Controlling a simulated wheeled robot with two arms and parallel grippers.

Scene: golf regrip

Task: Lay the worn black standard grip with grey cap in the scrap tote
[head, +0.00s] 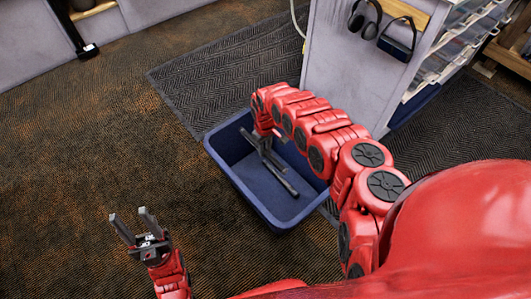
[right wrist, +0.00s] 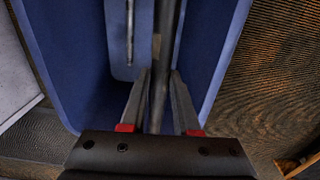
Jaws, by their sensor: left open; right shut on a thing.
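The scrap tote is a blue open bin (head: 243,185) on the floor in the head view; its blue wall also fills much of the right wrist view (right wrist: 215,50). My right gripper (head: 266,152) is inside the tote's outline, its jaws shut on the dark grip (head: 283,181). In the right wrist view the grip (right wrist: 165,60) runs lengthwise between the two fingers (right wrist: 158,85). I cannot make out its grey cap or tell whether it touches the tote floor. A thin dark rod (right wrist: 130,30) shows beside it. My left gripper (head: 133,227) is open and empty, left of the tote.
A dark ribbed mat (head: 205,85) lies behind the tote. A grey panel (head: 335,50) with ear defenders (head: 364,18) stands close behind my right arm, with shelves of drawers (head: 450,50) at its right. The brown carpet at left is clear.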

